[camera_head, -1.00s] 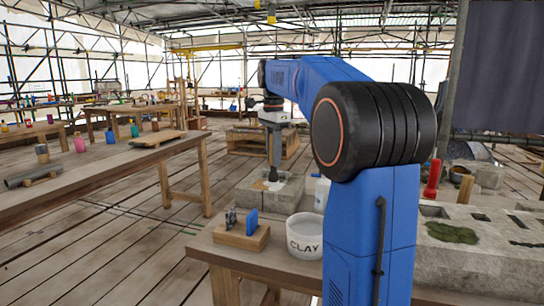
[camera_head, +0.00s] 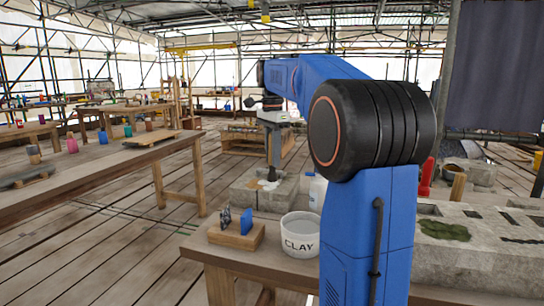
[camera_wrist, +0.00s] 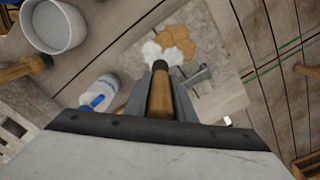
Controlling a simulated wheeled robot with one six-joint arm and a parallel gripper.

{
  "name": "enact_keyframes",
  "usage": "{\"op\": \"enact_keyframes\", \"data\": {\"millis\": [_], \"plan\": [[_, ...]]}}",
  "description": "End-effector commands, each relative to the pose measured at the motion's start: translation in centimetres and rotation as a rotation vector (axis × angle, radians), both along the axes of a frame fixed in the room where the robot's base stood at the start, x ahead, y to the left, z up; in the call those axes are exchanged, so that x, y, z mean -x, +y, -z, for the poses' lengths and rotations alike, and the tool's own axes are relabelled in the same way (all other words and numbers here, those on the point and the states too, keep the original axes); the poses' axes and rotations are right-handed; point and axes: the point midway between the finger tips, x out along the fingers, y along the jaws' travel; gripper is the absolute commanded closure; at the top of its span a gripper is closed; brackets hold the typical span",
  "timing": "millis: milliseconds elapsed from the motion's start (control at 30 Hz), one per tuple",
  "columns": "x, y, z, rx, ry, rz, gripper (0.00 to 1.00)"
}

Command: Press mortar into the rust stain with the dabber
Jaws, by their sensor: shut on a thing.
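My gripper (camera_head: 273,130) points straight down over a low stone block (camera_head: 246,197) and is shut on the dabber. In the wrist view, the dabber (camera_wrist: 160,66) has a wooden handle between the fingers (camera_wrist: 160,92) and a dark tip. The tip overlaps the near edge of a white mortar patch (camera_wrist: 153,50); I cannot tell if it touches. The orange-brown rust stain (camera_wrist: 178,40) lies beside the white patch, partly covered by it. In the head view, the white patch (camera_head: 268,185) shows at the dabber's foot, and the stain is hardly visible.
A white bottle (camera_head: 317,192) with a blue cap (camera_wrist: 97,102) stands close beside the block. A CLAY tub (camera_head: 300,238) and a wooden holder (camera_head: 237,236) stand on the near bench. A larger carved stone (camera_head: 470,255) lies right. Open plank floor is left of the block.

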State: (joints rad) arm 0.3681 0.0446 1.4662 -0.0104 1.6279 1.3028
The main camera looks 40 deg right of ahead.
Motion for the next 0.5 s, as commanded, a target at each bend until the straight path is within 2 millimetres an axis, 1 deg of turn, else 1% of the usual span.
{"op": "enact_keyframes", "data": {"millis": [233, 500], "plan": [[0.0, 0.0, -0.2, 0.000, -0.001, 0.000, 1.00], [0.0, 0.0, -2.3, 0.000, -0.001, 0.000, 1.00]]}}
